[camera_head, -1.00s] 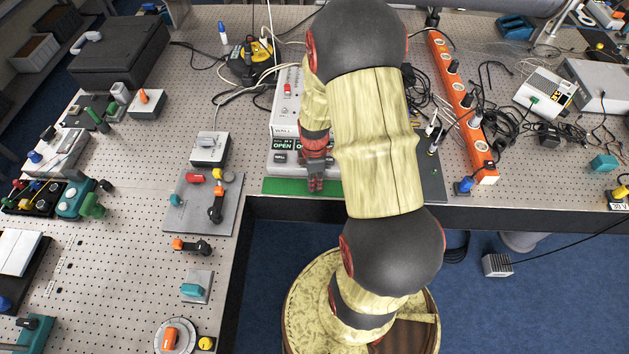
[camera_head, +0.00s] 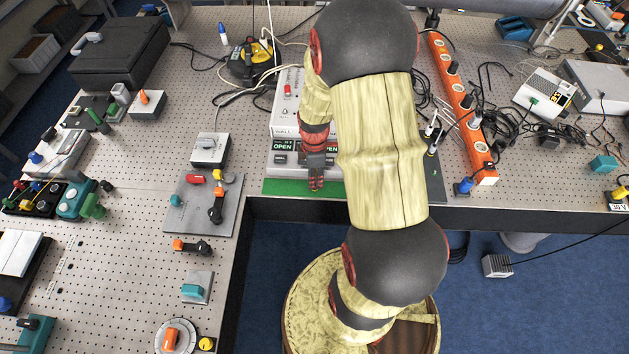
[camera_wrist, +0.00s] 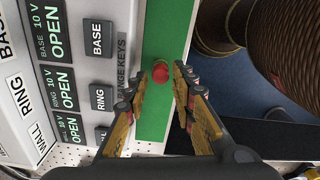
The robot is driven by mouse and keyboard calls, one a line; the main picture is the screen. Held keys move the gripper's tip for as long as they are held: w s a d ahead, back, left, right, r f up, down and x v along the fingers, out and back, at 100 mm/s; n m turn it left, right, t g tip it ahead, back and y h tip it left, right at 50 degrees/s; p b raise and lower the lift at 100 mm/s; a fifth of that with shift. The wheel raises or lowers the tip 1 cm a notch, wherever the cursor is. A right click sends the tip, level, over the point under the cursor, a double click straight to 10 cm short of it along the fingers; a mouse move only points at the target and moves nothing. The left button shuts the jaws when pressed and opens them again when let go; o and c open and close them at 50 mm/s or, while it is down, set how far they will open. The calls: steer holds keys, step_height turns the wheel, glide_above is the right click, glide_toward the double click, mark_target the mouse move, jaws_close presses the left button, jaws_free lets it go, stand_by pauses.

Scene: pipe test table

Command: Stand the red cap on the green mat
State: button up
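The red cap (camera_wrist: 161,71) is on or just above the green mat (camera_wrist: 164,40) in the wrist view, near the mat's middle; I cannot tell whether it touches the mat. My gripper (camera_wrist: 155,83) is open, its two fingers apart with the cap between and just beyond their tips. Nothing is held between the fingers. In the head view my gripper (camera_head: 316,184) points down over the green mat (camera_head: 278,187) at the table's front edge. The cap cannot be made out there, with the fingers in the way.
A white panel box (camera_head: 284,118) with lit OPEN displays stands right behind the mat. A grey plate (camera_head: 187,218) with small fittings lies to the left. An orange power strip (camera_head: 467,118) lies to the right. In front of the mat the table drops to blue floor.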

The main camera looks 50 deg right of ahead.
steer(key=a+r+m+t, duration=0.1)
steer(key=a+r, duration=0.3)
steer(key=r, duration=0.4)
steer(key=w+a+r+m, duration=0.1)
steer(key=a+r+m, duration=0.15)
steer(key=r, duration=0.45)
steer(key=a+r+m+t, duration=0.1)
steer(key=a+r, duration=0.3)
steer(key=r, duration=0.4)
steer(key=s+a+r+m+t, duration=0.3)
steer(key=s+a+r+m, duration=0.2)
steer(key=s+a+r, duration=0.3)
steer(key=a+r, duration=0.2)
steer(key=a, duration=0.2)
steer(key=shift+s+a+r+m+t+p, duration=0.15)
steer(key=shift+s+r+m+t+p, duration=0.15)
steer(key=shift+s+r+m, duration=0.1)
step_height(320, 180, down, 12)
steer(key=b, duration=1.1)
steer(key=shift+r+b, duration=0.25)
steer(key=shift+b, duration=0.05)
steer(key=shift+w, duration=0.1)
